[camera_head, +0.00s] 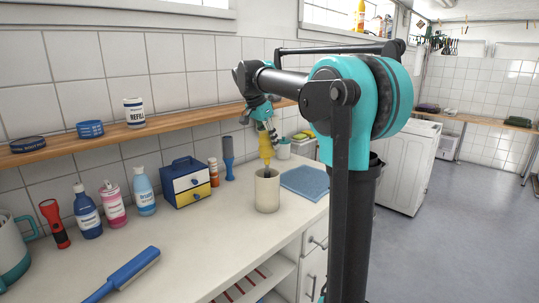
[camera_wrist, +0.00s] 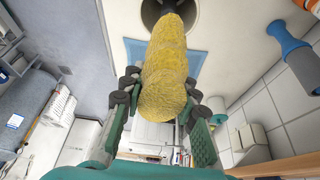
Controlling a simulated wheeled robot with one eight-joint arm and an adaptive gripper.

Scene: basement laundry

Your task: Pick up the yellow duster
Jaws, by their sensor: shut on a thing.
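The yellow duster (camera_head: 265,151) has a fluffy yellow head and stands roughly upright, its lower end at the mouth of a cream canister (camera_head: 267,193). My gripper (camera_head: 263,127) is at the top of the duster, above the canister. In the wrist view the duster (camera_wrist: 165,62) lies between the two fingers of my gripper (camera_wrist: 160,95), which are shut on it. Its far end reaches the dark round opening of the canister (camera_wrist: 190,5). The canister's wall hides how deep the lower end sits.
A blue cloth (camera_head: 305,182) lies right of the canister. A blue-handled brush (camera_head: 228,158) stands against the wall. A small drawer box (camera_head: 187,184), bottles and a red flashlight (camera_head: 55,224) are at left. A wooden shelf (camera_head: 180,118) runs behind. A blue brush (camera_head: 125,272) lies in front.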

